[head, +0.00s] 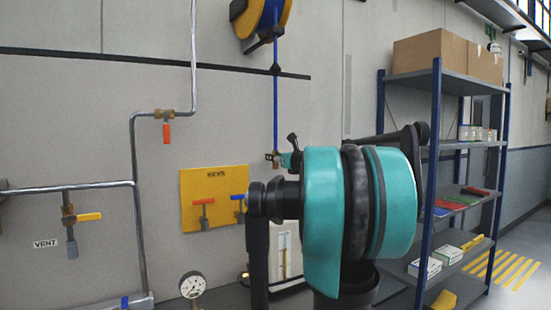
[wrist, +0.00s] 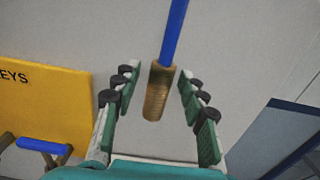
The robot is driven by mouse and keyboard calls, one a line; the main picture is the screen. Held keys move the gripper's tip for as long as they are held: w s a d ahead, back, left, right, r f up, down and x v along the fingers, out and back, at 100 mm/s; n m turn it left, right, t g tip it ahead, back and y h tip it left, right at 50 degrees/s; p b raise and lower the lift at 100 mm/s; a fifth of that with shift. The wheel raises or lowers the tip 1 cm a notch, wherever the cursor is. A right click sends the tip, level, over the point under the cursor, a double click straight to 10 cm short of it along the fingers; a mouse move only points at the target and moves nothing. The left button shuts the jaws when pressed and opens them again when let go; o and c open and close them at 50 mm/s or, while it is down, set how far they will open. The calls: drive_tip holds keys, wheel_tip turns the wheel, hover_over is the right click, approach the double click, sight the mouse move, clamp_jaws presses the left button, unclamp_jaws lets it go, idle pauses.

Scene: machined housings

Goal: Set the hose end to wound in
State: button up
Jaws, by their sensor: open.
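A blue hose (head: 275,110) hangs straight down from a reel (head: 265,16) high on the wall, with a dark stopper (head: 276,69) partway along it. Its brass hose end (wrist: 158,92) hangs between the two fingers of my gripper (wrist: 157,78) in the wrist view. The fingers are open, with a visible gap on both sides of the brass. In the head view my gripper (head: 284,158) is small beside the hose's lower end, partly hidden behind my arm.
A yellow KEYS board (head: 214,195) with red and blue handled valves is on the wall left of the hose; it also shows in the wrist view (wrist: 50,100). Pipes with valves (head: 134,185) and a gauge (head: 192,285) are further left. A shelf rack (head: 433,150) with boxes stands right.

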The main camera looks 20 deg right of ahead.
drive_tip(key=shift+w, duration=0.25)
clamp_jaws()
idle(0.3)
